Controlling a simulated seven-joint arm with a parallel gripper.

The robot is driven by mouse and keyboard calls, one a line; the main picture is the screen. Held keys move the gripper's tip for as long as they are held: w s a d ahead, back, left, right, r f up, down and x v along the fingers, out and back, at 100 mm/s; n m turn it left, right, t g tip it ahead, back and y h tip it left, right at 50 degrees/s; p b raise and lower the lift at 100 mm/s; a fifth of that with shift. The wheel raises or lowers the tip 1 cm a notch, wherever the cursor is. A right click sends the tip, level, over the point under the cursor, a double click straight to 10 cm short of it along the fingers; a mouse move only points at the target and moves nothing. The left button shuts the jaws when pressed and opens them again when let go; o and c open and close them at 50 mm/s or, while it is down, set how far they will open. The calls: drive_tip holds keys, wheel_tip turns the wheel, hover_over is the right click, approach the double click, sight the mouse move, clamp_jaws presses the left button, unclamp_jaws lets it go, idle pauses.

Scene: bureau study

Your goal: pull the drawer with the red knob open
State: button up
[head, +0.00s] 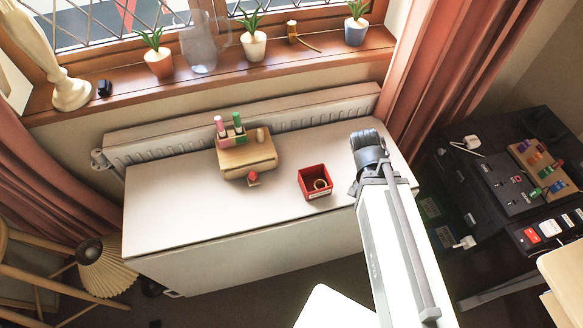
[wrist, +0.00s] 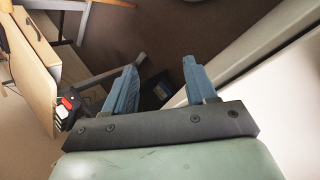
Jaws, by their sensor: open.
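A small wooden drawer box (head: 248,160) stands on the white bench top (head: 165,207) below the window. A red knob (head: 253,179) shows at its front, facing the room. It looks shut, but the drawer's seam is too small to make out. My gripper shows in the wrist view (wrist: 159,66), with two blue fingers spread apart and nothing between them. It points down past the white bench's edge toward the floor, away from the drawer box. In the head view my arm is at the right of the bench, and its fingers cannot be made out.
Pink and green bottles (head: 238,122) stand on the drawer box. A red open box (head: 303,184) with a ring inside is to its right. A radiator (head: 300,117) runs behind. Potted plants and a glass jug (head: 199,50) line the sill. The bench's left part is clear.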

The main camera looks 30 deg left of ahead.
drive_tip(key=w+a+r+n+y, duration=0.1)
drive_tip(key=w+a, duration=0.2)
drive_tip(key=a, duration=0.1)
drive_tip(key=w+a+r+n+t+y, duration=0.1)
drive_tip(key=w+a+r+y, duration=0.1)
drive_tip(key=w+a, duration=0.2)
drive_tip(key=w+a+r+n+y, duration=0.1)
drive_tip(key=w+a+r+y, duration=0.1)
drive_tip(key=a, duration=0.4)
drive_tip(key=shift+w+a+r+t, duration=0.1)
drive_tip(key=shift+w+a+t, duration=0.2)
drive_tip(key=shift+w, duration=0.35)
drive_tip(key=w+a+r+n+y, duration=0.1)
drive_tip(key=a+r+n+y, duration=0.1)
drive_tip(key=a, duration=0.2)
drive_tip(key=n, duration=0.6)
approach(253, 173)
drive_tip(key=f, duration=0.6)
drive_tip(key=s+a+f, duration=0.1)
drive_tip(key=f, duration=0.2)
drive_tip(key=shift+f, duration=0.25)
clamp_jaws()
drive_tip(key=shift+d, duration=0.1)
